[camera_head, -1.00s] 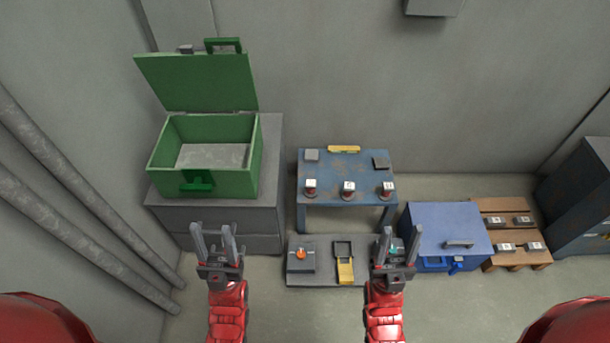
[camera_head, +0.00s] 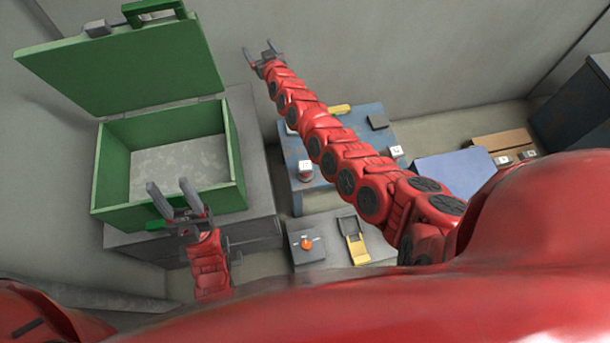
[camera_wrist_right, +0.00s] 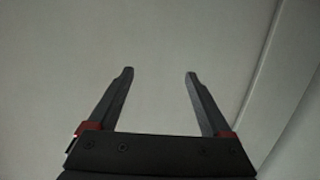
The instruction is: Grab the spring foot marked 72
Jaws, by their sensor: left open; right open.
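Spring feet with white marked tops stand on the blue table (camera_head: 307,193). One spring foot (camera_head: 305,170) shows left of my right arm and another (camera_head: 396,152) right of it. The marks are too small to read, and my arm hides the middle of the table. My right gripper (camera_head: 262,50) is open and empty, raised beyond the table's back left, near the wall. In the right wrist view its open fingers (camera_wrist_right: 158,75) have only bare wall between them. My left gripper (camera_head: 170,193) is open and empty in front of the green box.
The open green box (camera_head: 108,170) stands on a grey cabinet (camera_head: 255,170) at left. A low platform with an orange knob (camera_head: 307,243) and a yellow-handled item (camera_head: 357,248) lies before the table. A blue chest (camera_head: 450,168) and wooden pallet (camera_head: 500,142) are at right.

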